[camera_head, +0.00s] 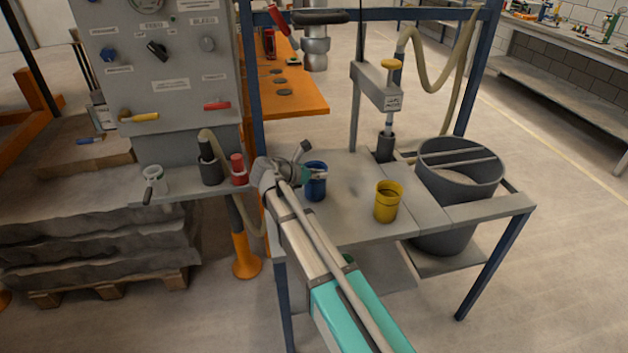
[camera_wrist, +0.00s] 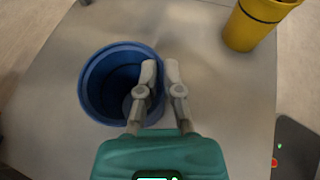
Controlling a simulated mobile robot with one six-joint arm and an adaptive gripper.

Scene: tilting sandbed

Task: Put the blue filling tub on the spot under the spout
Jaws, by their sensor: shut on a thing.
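The blue tub (camera_head: 316,190) is upright at the left part of the grey table; I cannot tell whether its base touches the tabletop. My gripper (camera_head: 312,176) is shut on the tub's rim wall. In the wrist view the tub (camera_wrist: 90,95) is open-topped, and my gripper (camera_wrist: 160,72) has one finger inside the wall and one outside. A grey pipe outlet (camera_head: 316,55) hangs from the frame above the table's back left. A yellow-knobbed nozzle (camera_head: 389,110) points down into a dark holder (camera_head: 386,148) at the back. I cannot tell which is the spout; no marked spot is clear.
A yellow tub (camera_head: 388,203) stands right of the blue one. A large dark bin (camera_head: 452,200) is set in the table's right side. A side shelf (camera_head: 190,192) at left holds a red bottle (camera_head: 238,170) and dark holder. The table's middle (camera_head: 352,175) is clear.

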